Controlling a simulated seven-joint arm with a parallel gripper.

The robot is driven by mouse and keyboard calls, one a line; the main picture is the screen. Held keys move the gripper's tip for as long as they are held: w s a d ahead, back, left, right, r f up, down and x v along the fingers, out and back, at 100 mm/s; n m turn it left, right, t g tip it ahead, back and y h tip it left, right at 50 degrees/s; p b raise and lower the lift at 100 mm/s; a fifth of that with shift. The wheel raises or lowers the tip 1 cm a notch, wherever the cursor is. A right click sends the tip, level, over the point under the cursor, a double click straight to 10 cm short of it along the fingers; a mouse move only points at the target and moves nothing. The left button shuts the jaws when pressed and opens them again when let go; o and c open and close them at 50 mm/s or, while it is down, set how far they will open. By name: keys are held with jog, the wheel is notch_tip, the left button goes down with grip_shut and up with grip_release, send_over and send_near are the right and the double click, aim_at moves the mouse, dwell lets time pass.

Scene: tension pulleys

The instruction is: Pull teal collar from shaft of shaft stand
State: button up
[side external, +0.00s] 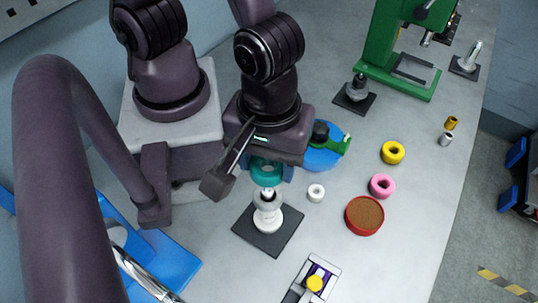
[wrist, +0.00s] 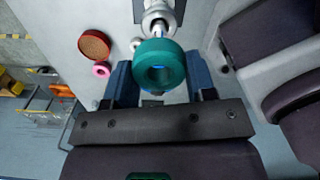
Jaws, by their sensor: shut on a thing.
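The teal collar (side external: 266,180) is a thick ring held between the blue fingers of my gripper (side external: 268,170). In the wrist view the collar (wrist: 160,48) fills the gap between the fingers of my gripper (wrist: 160,73). The shaft stand (side external: 268,220) is white and grey on a square black base (side external: 250,236), directly below the collar. Its pale shaft top shows just under the collar, and no shaft shows through the collar's hole in the wrist view. Whether the shaft tip is fully clear of the collar is hard to tell.
A white ring (side external: 316,193), a pink ring (side external: 382,187), a yellow ring (side external: 392,153) and a red-rimmed brown dish (side external: 365,216) lie to the right. A blue disc with a green part (side external: 328,148) is behind. A green press (side external: 390,75) stands at the back.

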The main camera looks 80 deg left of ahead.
jog(key=shift+r, duration=1.95)
